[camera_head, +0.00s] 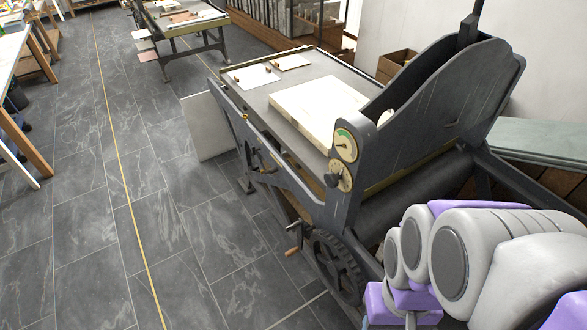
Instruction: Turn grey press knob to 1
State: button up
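The grey press (440,95) stands at the right of the head view. On its near side frame is a round cream dial (341,177) with a dark grey knob (331,180) at its left edge. The number the knob points to is too small to read. Just above is a round gauge (345,146) with a green part and a needle. My arm, white and purple, fills the lower right, near the press frame. My gripper cannot be made out, so its state is hidden.
A pale stone slab (318,108) lies on the press bed. A crank handle (293,251) and gear wheel (340,262) stick out low on the near side. A wooden box (397,65) stands behind. The tiled floor (150,190) at left is clear.

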aim_at(331, 179)
jog(key=u, duration=0.2)
jog(key=j+z, duration=0.15)
jog(key=j, duration=0.55)
jog(key=k+j+z, duration=0.15)
jog(key=j, duration=0.5)
